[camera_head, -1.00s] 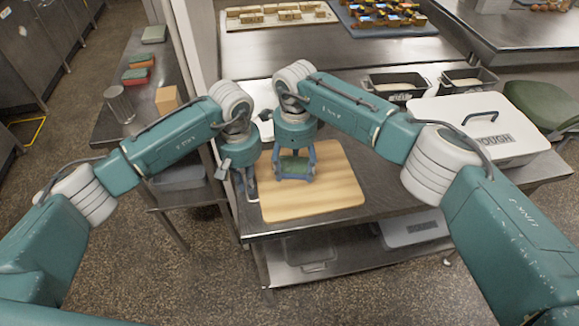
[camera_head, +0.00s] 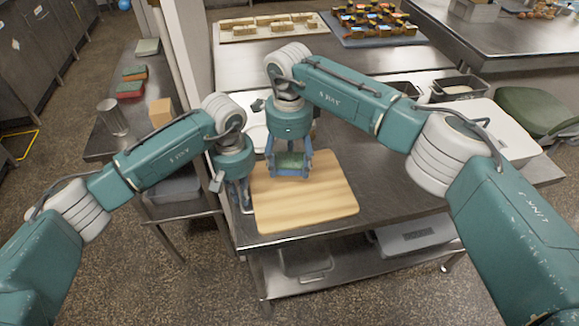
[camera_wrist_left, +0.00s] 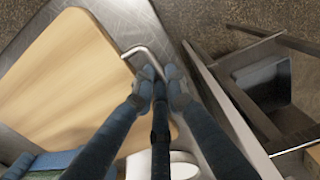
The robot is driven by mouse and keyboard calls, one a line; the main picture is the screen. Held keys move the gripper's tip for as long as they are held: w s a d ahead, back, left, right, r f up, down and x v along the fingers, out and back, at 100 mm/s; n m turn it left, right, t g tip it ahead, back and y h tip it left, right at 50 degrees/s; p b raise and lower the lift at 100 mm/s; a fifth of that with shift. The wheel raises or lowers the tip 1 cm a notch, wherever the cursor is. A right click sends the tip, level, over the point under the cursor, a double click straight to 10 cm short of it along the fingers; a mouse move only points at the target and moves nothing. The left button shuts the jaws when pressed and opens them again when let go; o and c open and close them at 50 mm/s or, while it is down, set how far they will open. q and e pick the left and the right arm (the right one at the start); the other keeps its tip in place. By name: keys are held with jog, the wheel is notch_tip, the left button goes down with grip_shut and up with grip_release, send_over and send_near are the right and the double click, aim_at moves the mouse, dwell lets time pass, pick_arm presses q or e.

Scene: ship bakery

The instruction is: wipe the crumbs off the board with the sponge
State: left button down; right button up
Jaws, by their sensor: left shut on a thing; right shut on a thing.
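The pale wooden board (camera_head: 310,200) lies on the steel table; it also fills the upper left of the left wrist view (camera_wrist_left: 65,80). My right gripper (camera_head: 289,172) is over the board's back left part, shut on the green sponge (camera_head: 290,159). I cannot tell whether the sponge touches the wood. The sponge also shows at the lower left of the left wrist view (camera_wrist_left: 52,160). My left gripper (camera_head: 243,206) is at the board's left edge, its fingertips (camera_wrist_left: 163,75) closed on a bent metal handle (camera_wrist_left: 143,53) beside the board. I cannot make out crumbs.
A white round item (camera_head: 255,138) stands behind the board. Dark bins (camera_head: 458,88) and a large white box (camera_head: 500,125) are at the right. A side table (camera_head: 130,120) with a metal cup (camera_head: 112,118) is at the left. The table right of the board is clear.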

pick_arm(q)
jog(key=c, duration=1.7)
grip_release()
notch_tip(320, 180, up, 12)
jog(key=shift+r+p, duration=0.3)
jog(key=shift+r, duration=0.05)
pick_arm(e)
jog(key=shift+r, duration=1.5)
